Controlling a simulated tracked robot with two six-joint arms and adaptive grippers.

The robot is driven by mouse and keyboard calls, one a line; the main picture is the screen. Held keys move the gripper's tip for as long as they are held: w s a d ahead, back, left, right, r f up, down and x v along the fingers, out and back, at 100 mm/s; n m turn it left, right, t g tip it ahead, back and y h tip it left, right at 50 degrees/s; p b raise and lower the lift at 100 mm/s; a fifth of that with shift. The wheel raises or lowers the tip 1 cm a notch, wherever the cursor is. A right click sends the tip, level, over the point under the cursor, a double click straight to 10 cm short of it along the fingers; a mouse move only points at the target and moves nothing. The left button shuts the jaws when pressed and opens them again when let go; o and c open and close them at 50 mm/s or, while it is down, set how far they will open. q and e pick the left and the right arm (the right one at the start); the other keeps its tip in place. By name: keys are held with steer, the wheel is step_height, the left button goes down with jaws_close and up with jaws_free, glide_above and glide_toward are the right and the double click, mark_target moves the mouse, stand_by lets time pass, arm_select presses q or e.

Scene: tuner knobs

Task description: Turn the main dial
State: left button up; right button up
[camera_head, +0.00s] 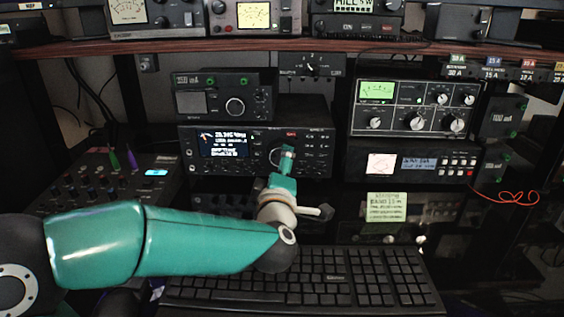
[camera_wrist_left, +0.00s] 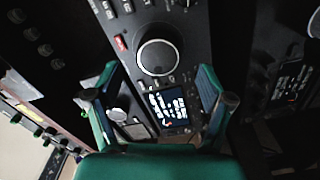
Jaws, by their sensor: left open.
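The main dial is a large round black knob with a silver ring on the front of a black radio (camera_head: 225,172). In the wrist view the main dial (camera_wrist_left: 157,57) sits top centre, above the radio's lit screen (camera_wrist_left: 168,108). In the head view my left gripper (camera_head: 286,155) is in front of the dial and hides much of it. In the wrist view my left gripper (camera_wrist_left: 157,76) is open, with one finger to each side of the dial and nothing between them. I cannot tell whether a finger touches the dial. My right gripper is not in view.
A black keyboard (camera_head: 305,281) lies below my left arm. A smaller radio (camera_head: 222,104) stands on top of the main one. A tuner unit with meter and knobs (camera_head: 410,107) stands to the right. A mixer (camera_head: 100,185) is at left, and a yellow note (camera_head: 386,206) hangs below right.

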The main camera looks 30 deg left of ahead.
arm_select(q)
steer(key=v, duration=0.7)
steer(key=shift+s+d, duration=0.15)
steer(key=shift+d, duration=0.05)
